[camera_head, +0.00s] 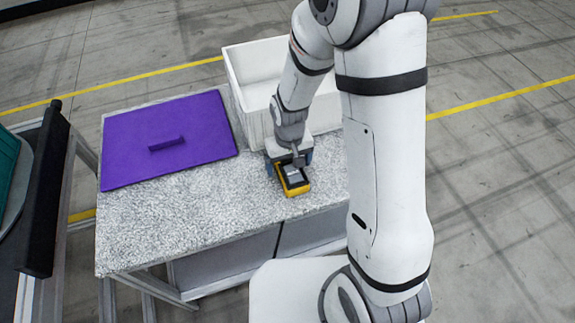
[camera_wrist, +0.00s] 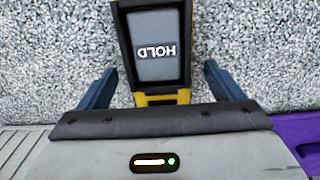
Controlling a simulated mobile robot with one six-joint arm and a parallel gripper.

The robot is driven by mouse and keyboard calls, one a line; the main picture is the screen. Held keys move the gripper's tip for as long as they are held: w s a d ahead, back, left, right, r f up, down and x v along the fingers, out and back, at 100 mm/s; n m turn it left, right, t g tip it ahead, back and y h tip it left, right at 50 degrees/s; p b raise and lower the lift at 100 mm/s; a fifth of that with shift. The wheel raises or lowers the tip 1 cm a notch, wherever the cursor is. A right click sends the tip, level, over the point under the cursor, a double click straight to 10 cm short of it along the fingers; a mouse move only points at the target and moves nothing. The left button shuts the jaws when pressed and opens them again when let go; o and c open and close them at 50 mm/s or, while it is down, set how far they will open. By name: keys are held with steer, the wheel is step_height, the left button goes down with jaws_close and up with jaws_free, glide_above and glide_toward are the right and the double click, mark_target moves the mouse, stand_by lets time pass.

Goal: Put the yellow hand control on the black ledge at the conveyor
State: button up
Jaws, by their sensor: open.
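The yellow hand control (camera_head: 297,189) lies on the speckled grey table near its front edge. In the wrist view its dark face (camera_wrist: 157,45) carries a grey screen reading HOLD, upside down, with a yellow end towards me. My gripper (camera_head: 289,174) is low over it. In the wrist view the blue fingers stand open on either side of the hand control, with speckled table showing between each finger and it. The black ledge (camera_head: 44,190) runs along the conveyor side at the far left, apart from the table; I see nothing resting on it.
A purple panel (camera_head: 190,115) with a raised bar lies on the table's left part. A white bin (camera_head: 243,95) stands behind my gripper. A teal thing (camera_head: 7,165) is beyond the ledge. Bare table lies left of the hand control.

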steer(key=c, duration=1.4)
steer(key=shift+r, duration=0.2)
